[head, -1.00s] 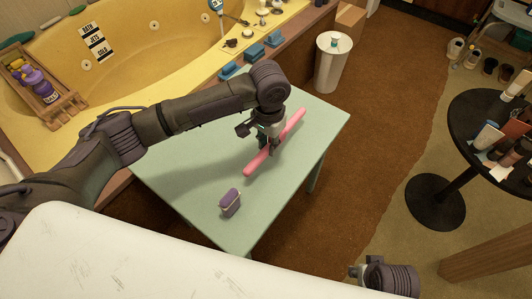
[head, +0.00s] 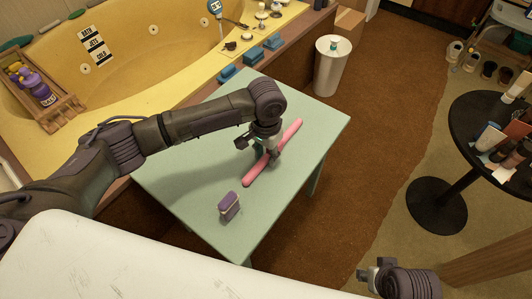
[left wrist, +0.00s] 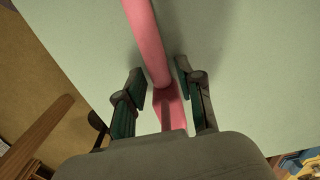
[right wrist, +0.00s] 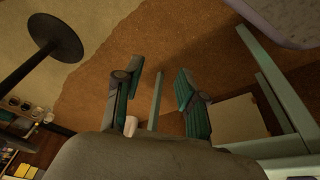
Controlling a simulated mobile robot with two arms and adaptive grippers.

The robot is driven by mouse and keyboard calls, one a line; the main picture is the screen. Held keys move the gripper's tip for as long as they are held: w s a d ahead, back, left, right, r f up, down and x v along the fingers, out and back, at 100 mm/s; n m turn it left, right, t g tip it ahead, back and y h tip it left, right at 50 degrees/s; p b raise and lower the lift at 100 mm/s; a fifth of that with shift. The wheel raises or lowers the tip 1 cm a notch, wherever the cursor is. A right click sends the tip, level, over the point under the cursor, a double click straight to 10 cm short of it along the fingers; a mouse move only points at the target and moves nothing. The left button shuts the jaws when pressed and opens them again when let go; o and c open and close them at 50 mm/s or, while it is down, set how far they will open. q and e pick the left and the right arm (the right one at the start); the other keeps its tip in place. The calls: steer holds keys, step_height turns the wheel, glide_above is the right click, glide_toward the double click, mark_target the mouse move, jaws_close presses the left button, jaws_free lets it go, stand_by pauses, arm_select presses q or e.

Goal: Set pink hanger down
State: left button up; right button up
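The pink hanger (head: 290,136) lies on the pale green table (head: 185,185), slanting from lower left to upper right. My left gripper (head: 268,155) is over its middle, pointing down. In the left wrist view, the left fingers (left wrist: 160,88) stand apart on either side of the pink hanger (left wrist: 147,40), with small gaps showing. Part of the hanger is hidden behind the gripper in the head view. My right gripper (head: 368,277) is off to the lower right, away from the table. Its fingers (right wrist: 158,82) are apart and empty over the brown floor.
A small purple-topped item (head: 229,206) stands on the table near its front edge. The yellow tub (head: 150,60) with blue blocks (head: 250,57) on its ledge is behind. A white bin (head: 332,68) and a round black table (head: 470,120) stand to the right. The table's right part is clear.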

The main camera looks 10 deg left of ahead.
mark_target(266, 157)
arm_select(q)
steer(key=shift+o, duration=0.2)
steer(key=shift+r, duration=0.2)
step_height(266, 157, up, 12)
steer(key=p, duration=0.3)
arm_select(e)
step_height(266, 157, down, 12)
steer(key=shift+s+r+g, duration=0.15)
steer(key=shift+s+g, duration=0.15)
steer(key=shift+s, duration=0.1)
arm_select(q)
steer(key=shift+f, duration=0.15)
arm_select(e)
steer(key=shift+a, duration=0.1)
